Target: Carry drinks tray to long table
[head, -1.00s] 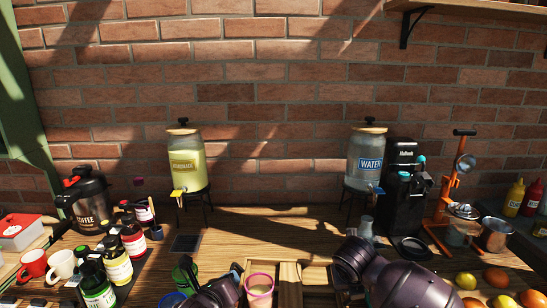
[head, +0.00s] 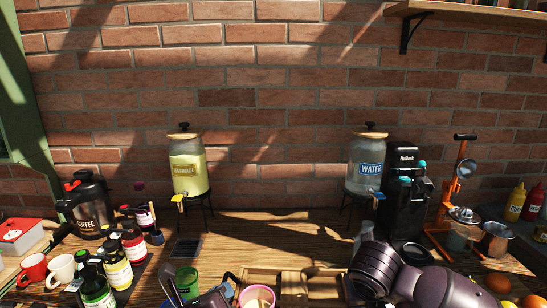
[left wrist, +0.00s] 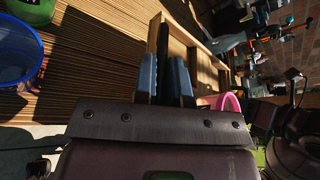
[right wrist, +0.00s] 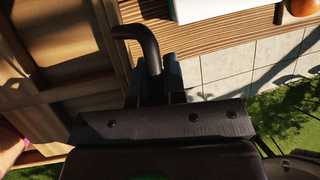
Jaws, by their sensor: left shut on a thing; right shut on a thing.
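The drinks tray is a wooden tray with compartments (head: 316,272), at the bottom middle of the head view. A pink cup (head: 257,296) stands at its left part, and shows pink in the left wrist view (left wrist: 231,104). My left gripper (left wrist: 165,78) is shut on a dark tray handle at one end. My right gripper (right wrist: 160,80) is shut on the curved black handle (right wrist: 146,42) at the other end. The tray's wooden walls and compartments also show in the right wrist view (right wrist: 75,92). Whether the tray touches the counter is unclear.
Lemonade (head: 188,168) and water (head: 366,165) dispensers stand behind on the wooden counter (head: 270,230). Bottles (head: 117,265) and mugs (head: 60,268) crowd the left. A black machine (head: 404,190) and an orange juicer (head: 458,190) stand right. Tiles and grass lie beyond the counter edge in the right wrist view.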

